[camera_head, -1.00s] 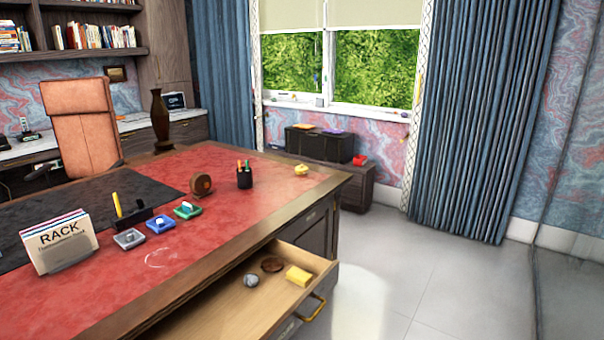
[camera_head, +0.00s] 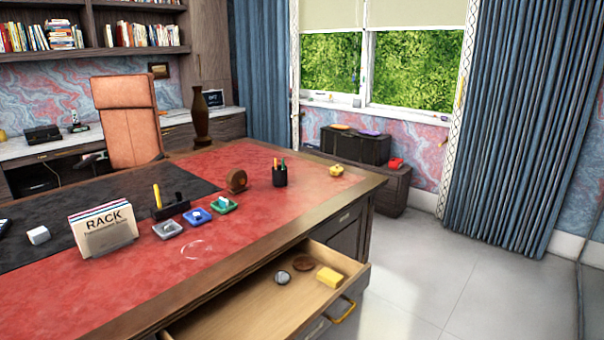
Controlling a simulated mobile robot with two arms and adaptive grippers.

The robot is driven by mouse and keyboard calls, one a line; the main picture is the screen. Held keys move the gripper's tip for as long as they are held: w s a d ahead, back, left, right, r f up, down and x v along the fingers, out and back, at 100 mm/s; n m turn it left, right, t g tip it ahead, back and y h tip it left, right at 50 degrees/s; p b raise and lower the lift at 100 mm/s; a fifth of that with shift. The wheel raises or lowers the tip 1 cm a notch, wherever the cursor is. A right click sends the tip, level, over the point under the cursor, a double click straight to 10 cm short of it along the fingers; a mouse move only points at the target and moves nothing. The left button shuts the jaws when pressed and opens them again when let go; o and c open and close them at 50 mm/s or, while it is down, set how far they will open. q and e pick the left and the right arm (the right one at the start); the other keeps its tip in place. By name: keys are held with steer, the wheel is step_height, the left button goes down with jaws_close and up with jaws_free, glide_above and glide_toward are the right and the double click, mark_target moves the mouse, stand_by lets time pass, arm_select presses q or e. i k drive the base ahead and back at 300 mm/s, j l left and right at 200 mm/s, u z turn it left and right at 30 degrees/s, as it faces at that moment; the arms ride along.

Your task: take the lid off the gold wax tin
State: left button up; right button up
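A small gold-yellow object (camera_head: 336,170) stands on the red leather near the far right corner of the desk. It may be the gold wax tin, but it is too small for me to make out a lid. An open drawer (camera_head: 236,316) at the desk's front right holds a silver-grey round object (camera_head: 283,277), a flat brown round object (camera_head: 302,264) and a yellow block (camera_head: 328,277). Neither of my grippers is in view.
Floor right of the drawer is clear.

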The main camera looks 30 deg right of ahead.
mark_target(336, 169)
steer(key=i+l+u, duration=0.1)
steer(key=i+l, duration=0.2)
steer(key=i+l+u, duration=0.1)
steer(key=i+l, duration=0.15)
steer(key=l, duration=0.25)
steer(key=i+l+u, duration=0.1)
steer(key=i+l, duration=0.15)
steer(key=l, duration=0.15)
steer(key=i+l+u, duration=0.1)
steer(key=i+l, duration=0.15)
steer(key=l, duration=0.2)
steer(key=l+u, duration=0.15)
steer(key=l, duration=0.4)
steer(key=l+u, duration=0.15)
steer(key=l, duration=0.45)
steer(key=l+u, duration=0.15)
steer(key=l, duration=0.4)
steer(key=k+l+u, duration=0.15)
steer(key=l, duration=0.45)
steer(key=l+u, duration=0.1)
steer(key=l, duration=0.45)
steer(key=k, duration=0.05)
